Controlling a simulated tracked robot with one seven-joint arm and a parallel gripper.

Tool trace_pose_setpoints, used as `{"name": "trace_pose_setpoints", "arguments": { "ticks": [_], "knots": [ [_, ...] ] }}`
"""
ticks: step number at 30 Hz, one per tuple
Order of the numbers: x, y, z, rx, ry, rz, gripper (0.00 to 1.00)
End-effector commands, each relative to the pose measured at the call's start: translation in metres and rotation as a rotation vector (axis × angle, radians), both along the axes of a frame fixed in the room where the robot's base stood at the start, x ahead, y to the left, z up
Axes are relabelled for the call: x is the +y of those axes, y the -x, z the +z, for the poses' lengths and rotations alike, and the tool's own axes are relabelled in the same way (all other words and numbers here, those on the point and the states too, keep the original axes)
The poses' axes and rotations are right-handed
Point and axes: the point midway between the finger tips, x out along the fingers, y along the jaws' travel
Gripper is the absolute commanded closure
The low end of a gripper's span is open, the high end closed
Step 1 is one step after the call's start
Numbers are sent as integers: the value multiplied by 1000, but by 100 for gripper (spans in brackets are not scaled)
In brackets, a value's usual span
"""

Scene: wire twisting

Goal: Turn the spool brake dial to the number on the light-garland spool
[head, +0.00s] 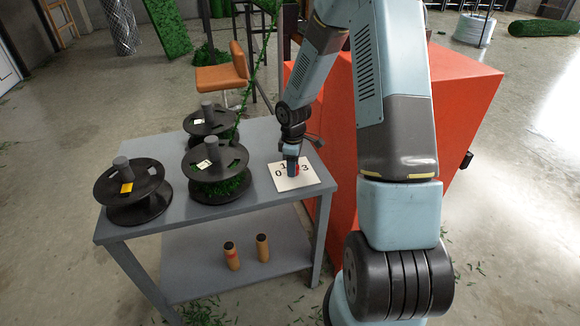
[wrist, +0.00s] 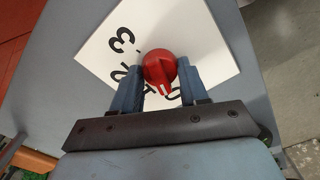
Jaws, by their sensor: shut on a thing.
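The brake dial is a red knob (wrist: 158,66) on a white number plate (wrist: 210,50) at the table's right end; the plate also shows in the head view (head: 310,180). My gripper (wrist: 160,76) is shut on the knob, one finger on each side; in the head view my gripper (head: 292,164) is over the plate. The knob's white mark is at its lower edge in the wrist view, near the 1 and 0, which are partly hidden. Three black spools stand on the table: front left (head: 119,184), middle (head: 221,156), back (head: 207,116). Their tag numbers are too small to read.
The grey table (head: 262,205) has a lower shelf with two small brown bottles (head: 232,256). An orange box (head: 465,85) stands right behind the table. An orange chair (head: 222,76) is behind it. Green scraps lie on the floor.

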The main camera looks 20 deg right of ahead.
Motion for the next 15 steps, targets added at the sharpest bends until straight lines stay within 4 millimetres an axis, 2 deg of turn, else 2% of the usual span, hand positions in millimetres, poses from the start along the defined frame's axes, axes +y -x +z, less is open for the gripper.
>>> {"name": "trace_pose_setpoints", "arguments": {
  "ticks": [5, 6, 13, 15],
  "knots": [
    [0, -2, 1, -5, -1, -1, 87],
    [0, -2, 1, -5, -1, -1, 53],
    [0, -1, 0, -3, -1, 0, 31],
    [0, -1, 0, -2, 0, 0, 30]
  ]
}}
